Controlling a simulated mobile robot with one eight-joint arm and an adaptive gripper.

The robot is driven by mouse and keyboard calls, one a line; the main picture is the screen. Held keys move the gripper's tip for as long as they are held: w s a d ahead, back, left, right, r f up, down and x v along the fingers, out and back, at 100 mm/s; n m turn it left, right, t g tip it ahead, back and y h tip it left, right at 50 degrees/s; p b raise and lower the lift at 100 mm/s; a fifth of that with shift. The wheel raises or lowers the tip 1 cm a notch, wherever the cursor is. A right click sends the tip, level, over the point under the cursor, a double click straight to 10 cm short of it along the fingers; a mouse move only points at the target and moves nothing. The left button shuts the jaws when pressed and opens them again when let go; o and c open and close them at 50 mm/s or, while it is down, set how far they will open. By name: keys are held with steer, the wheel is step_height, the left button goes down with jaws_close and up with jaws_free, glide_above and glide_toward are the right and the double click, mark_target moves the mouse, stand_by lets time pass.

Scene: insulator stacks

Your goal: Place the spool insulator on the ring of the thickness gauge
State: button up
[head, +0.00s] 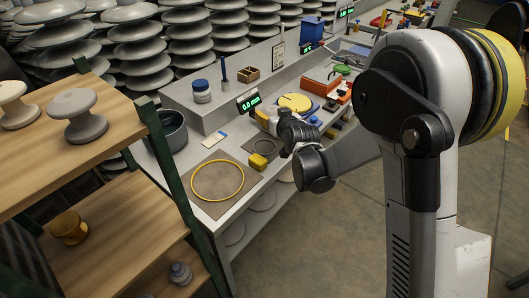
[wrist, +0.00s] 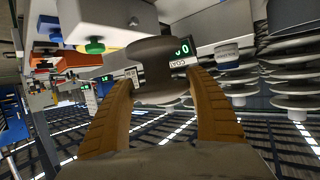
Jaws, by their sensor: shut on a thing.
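My gripper (wrist: 165,95) has its two tan fingers closed on a dark grey-brown spool insulator (wrist: 150,52) in the wrist view. In the head view my gripper (head: 277,121) is over the bench, and the held spool is hard to make out there. A display (head: 248,102) reading 0.0 mm stands close by on the bench. A large yellow ring (head: 218,198) lies on a brown mat, left of my gripper. A small dark ring (head: 265,147) lies nearer, beside a yellow block (head: 258,161). I cannot tell which ring belongs to the thickness gauge.
A wooden shelf (head: 40,165) at the left holds a grey spool (head: 80,117), a cream spool (head: 15,104) and a gold spool (head: 69,228). A dark pot (head: 170,133) and a yellow disc (head: 295,102) are on the bench. Disc stacks stand behind.

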steer(key=shift+w+a+f, duration=0.25)
steer(key=shift+a+f, duration=0.05)
steer(key=shift+a, duration=0.3)
steer(key=shift+w+a+f, duration=0.2)
steer(key=shift+a+f, duration=0.05)
steer(key=shift+a, duration=0.35)
step_height(320, 180, down, 10)
steer(key=b, duration=0.5)
steer(key=shift+r, duration=0.15)
steer(key=o, duration=1.4)
